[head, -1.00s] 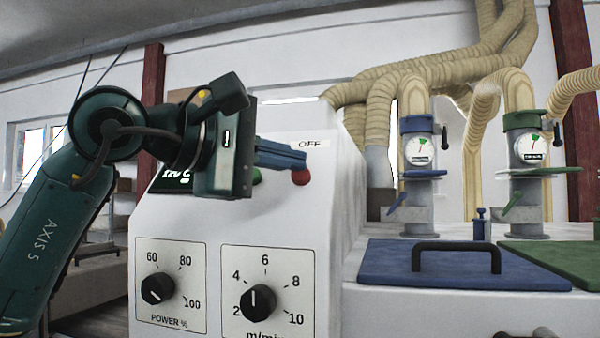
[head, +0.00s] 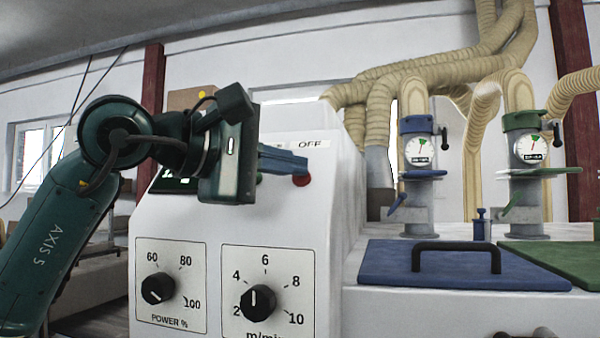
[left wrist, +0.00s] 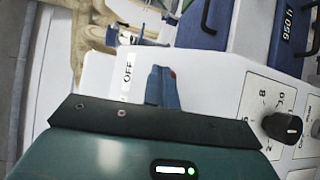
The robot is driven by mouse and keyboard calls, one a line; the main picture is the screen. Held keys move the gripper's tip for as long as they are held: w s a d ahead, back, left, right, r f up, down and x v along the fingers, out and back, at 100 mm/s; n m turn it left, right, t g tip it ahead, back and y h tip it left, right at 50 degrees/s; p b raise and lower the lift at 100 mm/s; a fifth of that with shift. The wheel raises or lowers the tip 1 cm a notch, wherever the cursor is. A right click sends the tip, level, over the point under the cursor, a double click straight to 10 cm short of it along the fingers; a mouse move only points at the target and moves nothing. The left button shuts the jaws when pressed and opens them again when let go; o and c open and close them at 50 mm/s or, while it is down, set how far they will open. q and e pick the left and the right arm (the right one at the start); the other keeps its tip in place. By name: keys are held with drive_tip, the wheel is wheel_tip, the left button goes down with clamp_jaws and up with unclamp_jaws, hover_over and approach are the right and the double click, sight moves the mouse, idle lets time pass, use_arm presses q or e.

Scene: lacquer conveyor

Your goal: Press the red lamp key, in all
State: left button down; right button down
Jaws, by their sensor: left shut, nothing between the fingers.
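The red lamp key (head: 302,181) is a round red button on the upper panel of the white machine, below the OFF label (head: 310,145). A small patch of its red shows in the left wrist view (left wrist: 173,74) beside the fingertips. My left gripper (head: 303,163) has its blue fingers shut and empty. The fingertips lie over the upper part of the red key in the head view. I cannot tell whether they touch it or how far it is pressed in. In the left wrist view the closed fingers (left wrist: 160,72) point at the panel. My right gripper is out of view.
Below the keys are a POWER % dial (head: 158,289) and a speed dial (head: 258,303). My gripper body partly covers a dark display (head: 170,182). To the right are a blue lid (head: 380,264) with a black handle, a green lid (head: 560,262) and two gauged pipes.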

use_arm(q)
drive_tip(key=shift+s+a+r, duration=0.25)
drive_tip(key=shift+s+r, duration=0.3)
drive_tip(key=shift+s, duration=0.1)
drive_tip(key=s+r, duration=0.1)
drive_tip(key=s, duration=0.1)
drive_tip(key=s+a+r+p, duration=0.1)
drive_tip(key=r, duration=0.1)
drive_tip(key=shift+s+a, duration=0.1)
drive_tip(key=shift+s, duration=0.25)
idle(0.3)
idle(0.6)
